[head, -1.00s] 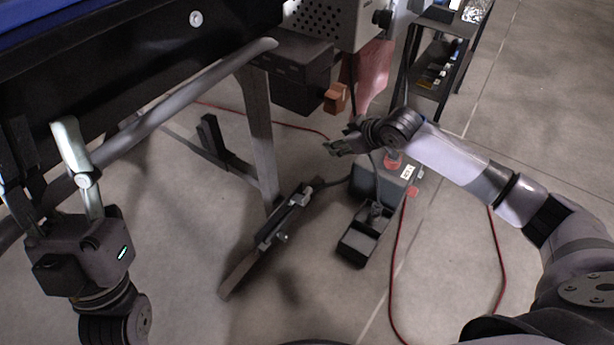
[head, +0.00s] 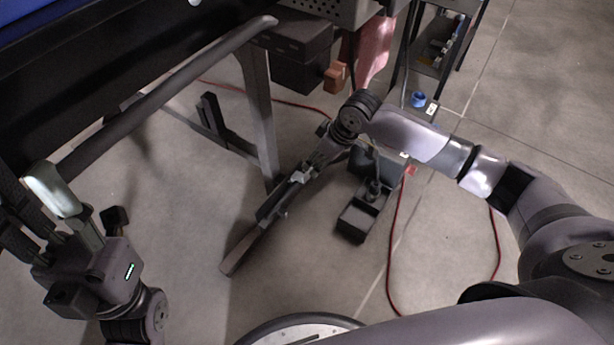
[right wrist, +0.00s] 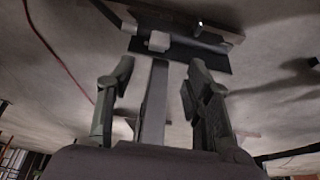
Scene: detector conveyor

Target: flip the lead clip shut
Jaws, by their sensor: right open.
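A long narrow bar (head: 238,250) with a black clip piece and a pale grey block on it slants beside the table leg in the head view; I take it for the lead clip. In the right wrist view the plate with its black strip (right wrist: 180,52) and pale block (right wrist: 159,41) lies beyond my fingertips. Whether its flap is open is unclear. My right gripper (head: 318,148) is at the clip's upper end, partly hidden by its wrist. In the right wrist view it is open (right wrist: 160,68), with nothing held. My left gripper (head: 40,205) has its fingers apart beside the rail.
A dark open tray (head: 355,222) stands on the floor right of the clip. A red cable (head: 393,250) runs beside it. The table leg (head: 260,125) and grey rail (head: 165,95) are close. A blue roll (head: 417,99) lies near the shelf (head: 438,50).

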